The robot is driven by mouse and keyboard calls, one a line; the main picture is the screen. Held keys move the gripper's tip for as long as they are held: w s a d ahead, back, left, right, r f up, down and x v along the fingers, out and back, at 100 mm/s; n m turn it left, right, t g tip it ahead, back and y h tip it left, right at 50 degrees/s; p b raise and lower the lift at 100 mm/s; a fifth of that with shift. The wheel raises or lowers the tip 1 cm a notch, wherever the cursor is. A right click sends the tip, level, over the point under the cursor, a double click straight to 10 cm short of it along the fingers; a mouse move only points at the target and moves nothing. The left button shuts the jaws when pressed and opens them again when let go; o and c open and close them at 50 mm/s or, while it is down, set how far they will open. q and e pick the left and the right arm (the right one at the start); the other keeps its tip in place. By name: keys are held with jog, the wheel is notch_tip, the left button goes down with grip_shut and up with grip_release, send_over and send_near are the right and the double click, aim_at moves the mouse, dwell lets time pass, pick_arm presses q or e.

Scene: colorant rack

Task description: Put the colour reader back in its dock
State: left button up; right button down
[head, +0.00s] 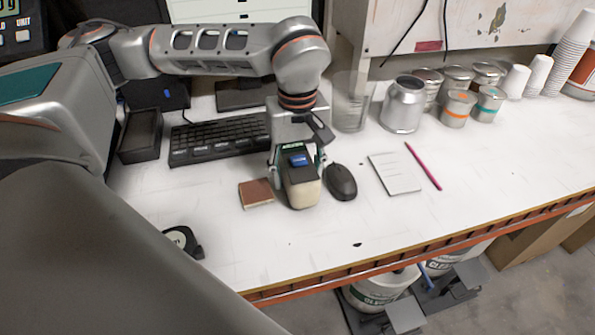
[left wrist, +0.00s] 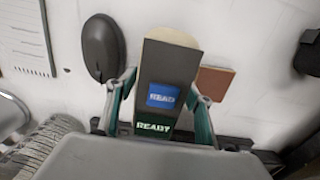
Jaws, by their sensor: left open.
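The colour reader (head: 301,188) is a dark and cream handheld device with a blue READ button, on the white bench between the keyboard and the mouse. In the left wrist view the colour reader (left wrist: 165,75) shows a green READY display. My left gripper (head: 296,165) is open with its fingers on either side of the reader; the left wrist view also shows the gripper (left wrist: 163,100). I cannot tell whether the fingers touch it. A black open-topped box (head: 140,135) left of the keyboard may be the dock. My right gripper is not in view.
A black mouse (head: 341,182) is close right of the reader, and a brown square (head: 256,193) close left. The keyboard (head: 218,138) lies behind. A notepad (head: 395,173), pink pencil (head: 423,166) and cans (head: 403,104) are rightward. A tape measure (head: 183,241) is front left.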

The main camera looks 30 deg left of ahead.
pick_arm(q)
jog(key=shift+f, duration=0.2)
grip_shut()
jog(key=shift+r, duration=0.15)
